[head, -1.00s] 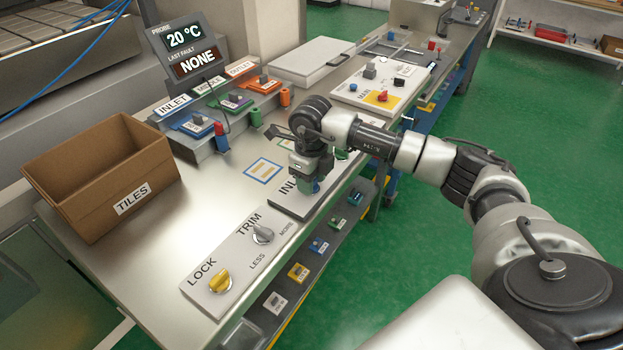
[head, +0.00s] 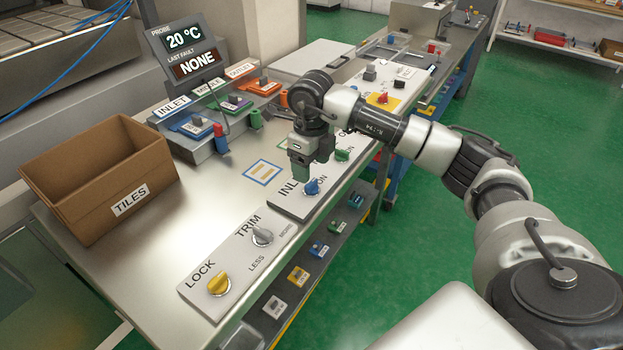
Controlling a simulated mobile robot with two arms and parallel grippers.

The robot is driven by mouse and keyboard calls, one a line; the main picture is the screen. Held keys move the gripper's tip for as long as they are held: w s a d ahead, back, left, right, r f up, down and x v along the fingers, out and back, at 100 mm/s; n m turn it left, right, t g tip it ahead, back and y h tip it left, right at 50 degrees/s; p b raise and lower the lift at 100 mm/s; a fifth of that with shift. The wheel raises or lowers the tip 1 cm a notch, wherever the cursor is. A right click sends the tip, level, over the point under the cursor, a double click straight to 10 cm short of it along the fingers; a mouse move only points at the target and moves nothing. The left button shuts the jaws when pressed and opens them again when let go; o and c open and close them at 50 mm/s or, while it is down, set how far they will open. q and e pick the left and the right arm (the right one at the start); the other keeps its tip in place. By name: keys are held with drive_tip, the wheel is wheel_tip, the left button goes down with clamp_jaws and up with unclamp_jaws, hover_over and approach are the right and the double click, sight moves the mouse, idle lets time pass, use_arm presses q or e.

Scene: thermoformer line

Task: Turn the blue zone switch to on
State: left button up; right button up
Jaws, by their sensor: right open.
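The blue zone switch (head: 311,187) is a small knob on a light panel (head: 291,206) lettered "INL…", part of which my arm covers. An "ON" mark stands beside it, to its right. I cannot tell exactly which way the knob points. My right gripper (head: 301,170) hangs fingers down just above and behind the blue knob, apart from it in the picture; it is open and holds nothing. A green knob (head: 342,155) sits further back on the same panel, beside another "ON". My left gripper is not in view.
A panel with a yellow LOCK knob (head: 218,283) and grey TRIM knob (head: 263,236) lies in front. A cardboard TILES box (head: 62,206) stands left. Blue, green and orange units line the back, below a display (head: 185,48) reading 20 °C, NONE.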

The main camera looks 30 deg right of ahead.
sight(312, 182)
wheel_tip(312, 182, up, 6)
drive_tip(key=shift+f+b, duration=0.1)
drive_tip(key=shift+b, duration=0.3)
idle(0.3)
